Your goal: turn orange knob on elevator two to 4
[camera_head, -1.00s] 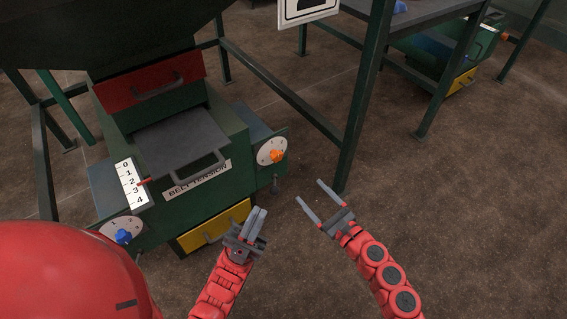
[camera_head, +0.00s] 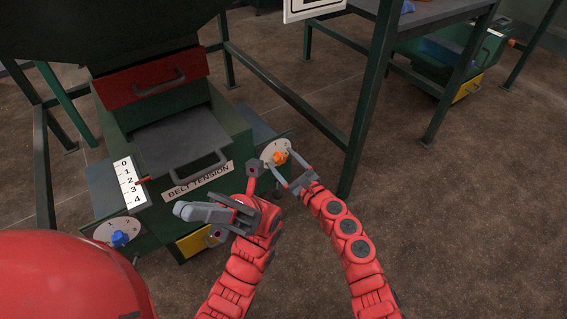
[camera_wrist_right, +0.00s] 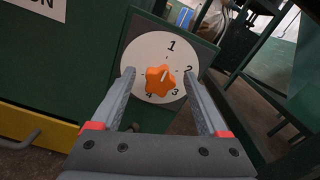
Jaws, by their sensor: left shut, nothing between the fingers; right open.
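The orange star-shaped knob (camera_head: 281,157) sits on a white round dial (camera_head: 268,152) on the right side of the green machine. In the right wrist view the knob (camera_wrist_right: 160,82) carries a pale mark pointing up, roughly toward 1; the dial (camera_wrist_right: 140,55) shows 1, 2, 3 and 4. My right gripper (camera_head: 288,166) is open, its fingertips just in front of the dial. In its wrist view the two fingers lie left and right of the knob, and I see no contact. My left gripper (camera_head: 182,210) is shut and empty, in front of the machine, pointing left.
A blue knob (camera_head: 119,238) sits on another dial at the machine's lower left. A belt tension scale (camera_head: 129,183) with a red pointer is above it. A yellow drawer (camera_head: 194,243) is low on the machine. A green frame post (camera_head: 370,100) stands right of the orange knob.

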